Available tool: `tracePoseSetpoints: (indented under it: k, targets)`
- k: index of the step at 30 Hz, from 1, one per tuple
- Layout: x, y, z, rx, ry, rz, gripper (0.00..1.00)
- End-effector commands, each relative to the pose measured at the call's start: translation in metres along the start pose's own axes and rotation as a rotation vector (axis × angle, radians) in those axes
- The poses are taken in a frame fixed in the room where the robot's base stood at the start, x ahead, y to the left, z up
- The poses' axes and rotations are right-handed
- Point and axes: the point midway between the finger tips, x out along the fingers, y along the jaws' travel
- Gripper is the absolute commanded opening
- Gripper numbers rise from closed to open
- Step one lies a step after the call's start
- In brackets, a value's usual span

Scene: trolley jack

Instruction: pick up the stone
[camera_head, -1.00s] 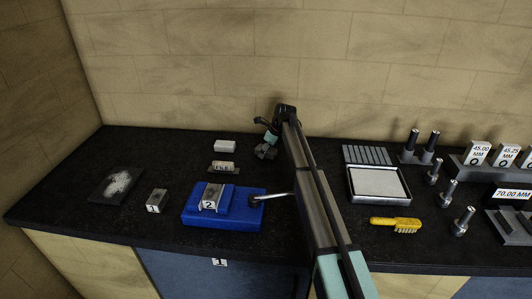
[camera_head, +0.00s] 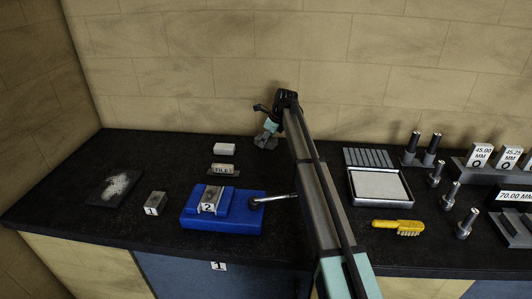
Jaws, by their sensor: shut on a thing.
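My gripper (camera_head: 266,142) is at the back of the dark bench, near the wall, with its fingers pointing down. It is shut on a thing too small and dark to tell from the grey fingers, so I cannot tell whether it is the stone. I cannot tell whether this block is the stone.
A block marked FILE (camera_head: 223,170) and a blue fixture (camera_head: 223,222) with a metal lever (camera_head: 278,198) stand in front. A block marked 1 (camera_head: 154,204) is left. A pale-topped tray (camera_head: 381,187), yellow brush (camera_head: 398,227) and several metal pins stand right.

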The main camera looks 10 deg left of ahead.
Motion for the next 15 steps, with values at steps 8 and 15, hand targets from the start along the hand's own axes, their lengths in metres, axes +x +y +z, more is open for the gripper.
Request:
tracePoseSetpoints:
  k: [8,15]
  targets:
    - [-0.068,-0.002,0.030,-0.001,-0.002,-0.002,0.05]
    - [-0.110,-0.002,0.047,-0.001,-0.001,-0.001,0.05]
